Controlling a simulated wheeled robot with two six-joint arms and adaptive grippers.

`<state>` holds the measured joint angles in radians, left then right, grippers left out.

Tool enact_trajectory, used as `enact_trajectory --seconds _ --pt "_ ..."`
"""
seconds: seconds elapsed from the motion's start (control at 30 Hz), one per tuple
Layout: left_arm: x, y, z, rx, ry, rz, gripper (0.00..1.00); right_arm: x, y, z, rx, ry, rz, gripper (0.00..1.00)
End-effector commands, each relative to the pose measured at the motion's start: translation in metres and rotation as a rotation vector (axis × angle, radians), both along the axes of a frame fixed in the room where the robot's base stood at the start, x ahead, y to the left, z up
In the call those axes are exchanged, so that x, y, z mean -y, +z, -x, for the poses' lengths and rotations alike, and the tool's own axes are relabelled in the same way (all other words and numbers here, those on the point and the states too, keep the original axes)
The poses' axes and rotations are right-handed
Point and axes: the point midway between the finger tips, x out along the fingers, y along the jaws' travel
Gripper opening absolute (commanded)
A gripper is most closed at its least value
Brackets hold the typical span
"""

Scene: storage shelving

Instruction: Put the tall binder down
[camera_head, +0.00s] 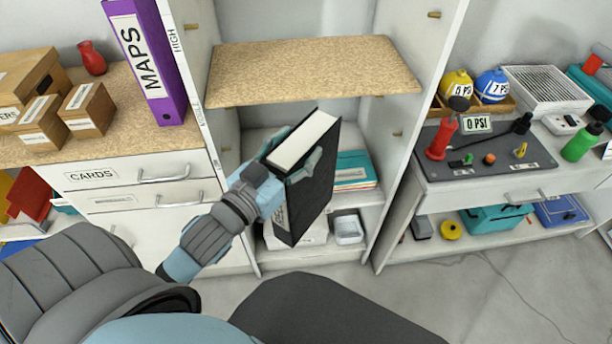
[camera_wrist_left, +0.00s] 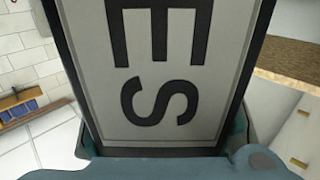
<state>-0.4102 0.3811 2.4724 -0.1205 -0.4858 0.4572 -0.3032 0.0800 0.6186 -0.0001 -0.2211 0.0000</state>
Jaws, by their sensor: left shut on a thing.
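My left gripper (camera_head: 290,162) is shut on a tall black binder (camera_head: 318,185) and holds it in front of the middle shelving unit, below the level of its wooden shelf. The binder is upright and somewhat tilted, with its white page block facing up. In the left wrist view the binder's pale spine label (camera_wrist_left: 165,70) fills the middle, with the large letters "ES" showing. The gripper's fingers show only in part at its sides. My right gripper is not in view.
The wooden shelf (camera_head: 310,68) is bare. Below it, teal folders (camera_head: 352,172) and a small white bin (camera_head: 348,229) occupy lower shelves. A purple MAPS binder (camera_head: 150,60) stands on the left counter beside cardboard boxes (camera_head: 88,108). White uprights flank the unit.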

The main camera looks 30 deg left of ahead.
Motion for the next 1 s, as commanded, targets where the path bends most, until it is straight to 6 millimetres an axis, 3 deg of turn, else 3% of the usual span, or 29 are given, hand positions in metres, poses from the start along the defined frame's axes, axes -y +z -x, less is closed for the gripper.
enact_trajectory --seconds 0.03,0.1,0.3,0.57,1.0 --pt "-0.008 -0.028 -0.003 0.006 0.055 0.005 0.0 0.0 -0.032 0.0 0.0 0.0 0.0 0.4" --pt "-0.022 -0.045 -0.006 0.005 0.137 0.004 0.0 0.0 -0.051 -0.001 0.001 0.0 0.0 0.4" --pt "-0.049 -0.07 -0.006 0.004 0.305 0.002 0.0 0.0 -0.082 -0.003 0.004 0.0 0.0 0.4" --pt "-0.065 -0.074 -0.016 0.008 0.351 -0.004 0.0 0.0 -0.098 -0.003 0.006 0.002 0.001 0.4" --pt "-0.091 -0.075 -0.05 0.008 0.351 -0.005 0.0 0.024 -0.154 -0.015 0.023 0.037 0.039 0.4"
